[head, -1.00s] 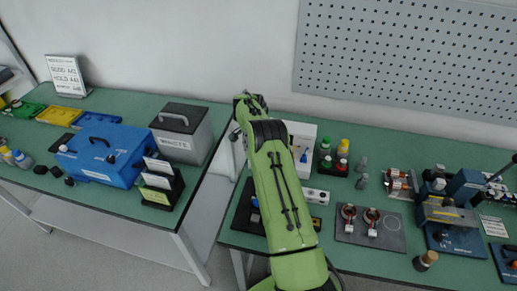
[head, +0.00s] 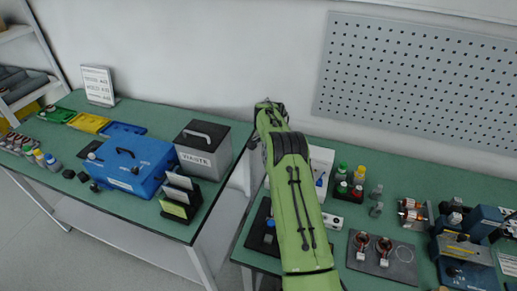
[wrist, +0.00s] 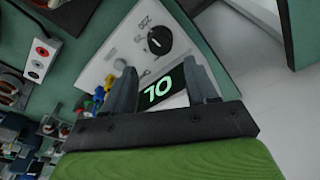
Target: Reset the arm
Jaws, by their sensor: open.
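My gripper (wrist: 160,88) is open in the wrist view, its two dark fingers apart with nothing held between them. Behind the fingers is a white tester (wrist: 125,50) with a black dial and a dark display (wrist: 163,92) that reads "OL" or similar; the picture is turned, so the reading is uncertain. I cannot tell how far the fingertips are from it. My gripper is hidden there behind the arm.
The left bench (head: 75,185) holds a blue toolbox (head: 130,167) and a grey waste bin (head: 205,155). A pegboard (head: 420,85) hangs behind.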

